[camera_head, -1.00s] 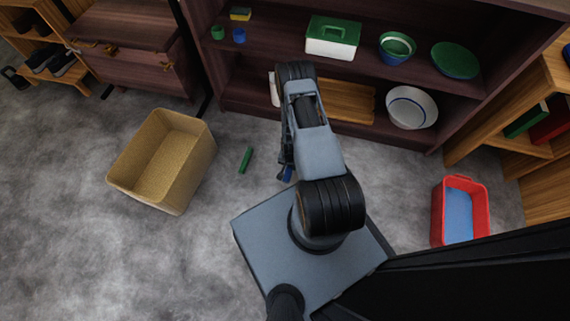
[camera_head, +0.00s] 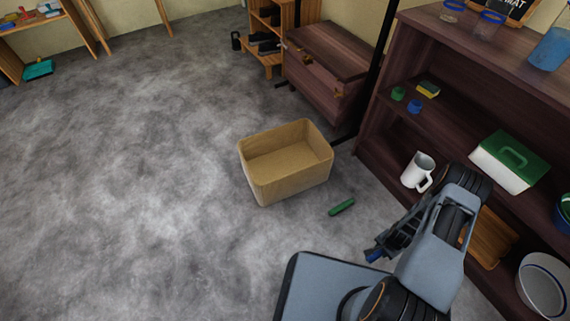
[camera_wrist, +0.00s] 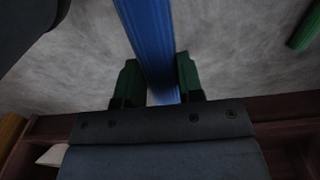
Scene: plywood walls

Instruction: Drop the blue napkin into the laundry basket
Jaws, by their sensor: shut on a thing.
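The blue napkin (camera_wrist: 148,38) is a long ribbed blue strip between the two green fingers of my gripper (camera_wrist: 160,82) in the wrist view. My gripper is shut on it. In the head view only a small blue bit (camera_head: 375,255) of the napkin shows at the tip of my gripper (camera_head: 371,253); the rest is hidden. The laundry basket (camera_head: 290,187) appears to be the tan, open-topped box on the floor. It looks empty. My gripper is apart from it, to its lower right in the head view.
A green stick-like object (camera_head: 342,207) lies on the floor between basket and gripper. A dark shelf (camera_head: 385,130) on the right holds a white mug (camera_head: 418,171) and a green-lidded box (camera_head: 509,161). A dark chest (camera_head: 325,65) stands behind the basket. Floor left of it is clear.

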